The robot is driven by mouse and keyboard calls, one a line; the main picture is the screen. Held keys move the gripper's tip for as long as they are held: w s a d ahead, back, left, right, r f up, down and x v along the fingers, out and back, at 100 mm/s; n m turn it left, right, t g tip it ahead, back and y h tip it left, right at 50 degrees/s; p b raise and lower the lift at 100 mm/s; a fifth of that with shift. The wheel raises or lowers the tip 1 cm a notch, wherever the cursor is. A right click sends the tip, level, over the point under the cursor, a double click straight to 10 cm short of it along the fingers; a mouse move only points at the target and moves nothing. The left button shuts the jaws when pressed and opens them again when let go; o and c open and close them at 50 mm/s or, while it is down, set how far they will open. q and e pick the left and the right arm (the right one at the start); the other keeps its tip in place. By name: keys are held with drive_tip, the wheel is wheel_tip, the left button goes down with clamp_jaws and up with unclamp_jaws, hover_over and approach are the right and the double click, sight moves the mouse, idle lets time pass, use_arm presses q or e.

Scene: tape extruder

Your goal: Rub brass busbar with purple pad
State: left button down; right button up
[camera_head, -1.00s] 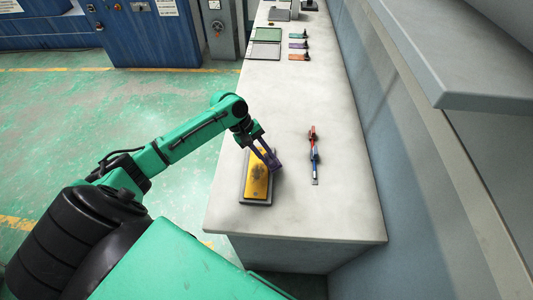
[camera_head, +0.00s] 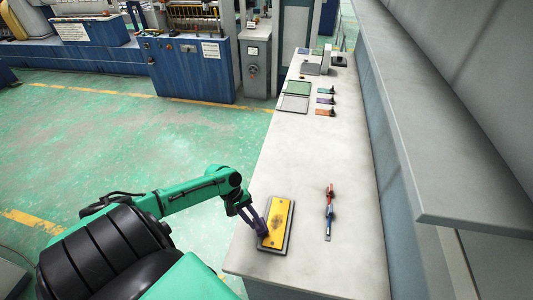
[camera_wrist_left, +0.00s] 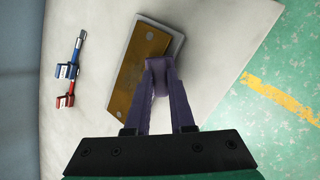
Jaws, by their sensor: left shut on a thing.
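The brass busbar (camera_head: 280,209) is a flat yellow plate with a dark smudge near its middle. It lies on a grey base on the counter and also shows in the left wrist view (camera_wrist_left: 128,83). My left gripper (camera_head: 261,229) is at the plate's lower left edge, fingers pointing down. It is shut on a small purple pad (camera_wrist_left: 159,76), mostly hidden between the purple-grey fingers. The pad overlaps the plate's edge in the wrist view; I cannot tell whether it touches. My right gripper is not in view.
A red and blue tool (camera_head: 329,212) lies right of the plate. Farther back lie several small coloured pieces with black knobs (camera_head: 326,100) and green and grey panels (camera_head: 294,103). A grey shelf (camera_head: 430,120) overhangs the right side. The counter between is clear.

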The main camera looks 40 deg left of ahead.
use_arm(q)
drive_tip(key=shift+s+a, duration=0.3)
drive_tip(key=shift+s, duration=0.1)
drive_tip(key=shift+w+f, duration=0.15)
drive_tip(key=shift+w, duration=0.05)
drive_tip(key=shift+s, duration=0.1)
drive_tip(key=shift+f, duration=0.1)
drive_tip(key=w+d+b, duration=0.1)
drive_tip(key=w, duration=0.1)
drive_tip(key=w+d+b, duration=0.1)
drive_tip(key=w+d, duration=0.1)
drive_tip(key=shift+w+d, duration=0.15)
drive_tip(key=shift+w, duration=0.25)
drive_tip(key=shift+w+d, duration=0.2)
drive_tip(key=shift+w, duration=0.05)
